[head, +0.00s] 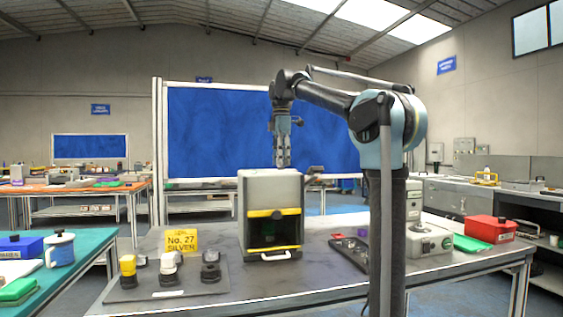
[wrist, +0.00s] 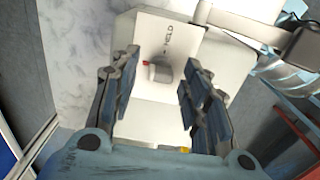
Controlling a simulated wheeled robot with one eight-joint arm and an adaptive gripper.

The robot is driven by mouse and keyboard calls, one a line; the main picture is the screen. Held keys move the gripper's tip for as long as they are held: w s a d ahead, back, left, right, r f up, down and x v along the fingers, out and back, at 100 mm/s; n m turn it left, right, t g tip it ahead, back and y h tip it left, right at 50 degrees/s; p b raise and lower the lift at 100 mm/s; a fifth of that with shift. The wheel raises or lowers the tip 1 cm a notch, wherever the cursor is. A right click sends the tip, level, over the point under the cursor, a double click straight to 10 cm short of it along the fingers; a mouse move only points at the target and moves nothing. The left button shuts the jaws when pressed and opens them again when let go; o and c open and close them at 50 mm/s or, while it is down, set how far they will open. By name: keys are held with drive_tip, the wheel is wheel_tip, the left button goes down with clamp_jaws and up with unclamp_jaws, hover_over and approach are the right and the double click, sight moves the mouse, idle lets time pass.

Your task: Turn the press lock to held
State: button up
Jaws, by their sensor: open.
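The press (head: 270,195) is a pale grey box with a yellow bar across its front, standing on the middle table. In the wrist view, its pale top plate (wrist: 140,95) carries a small grey lock knob (wrist: 162,72) with a red mark on its left side. My gripper (head: 283,160) points down over the press top. In the wrist view, my gripper (wrist: 161,60) is open, its fingers on either side of the knob with gaps visible. Contact is not visible.
A lever arm with a dark handle (head: 315,170) sticks out at the press's upper right; it crosses the upper right of the wrist view (wrist: 250,28). A yellow sign (head: 181,241) and stamps on a dark mat (head: 220,280) stand left. A grey device (head: 428,240) stands right.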

clamp_jaws()
drive_tip(key=shift+m, duration=0.3)
drive_tip(key=m, duration=0.3)
drive_tip(key=shift+w+m, duration=0.1)
drive_tip(key=shift+m, duration=0.2)
drive_tip(key=m, duration=0.4)
drive_tip(key=shift+m, duration=0.3)
drive_tip(key=m, duration=0.9)
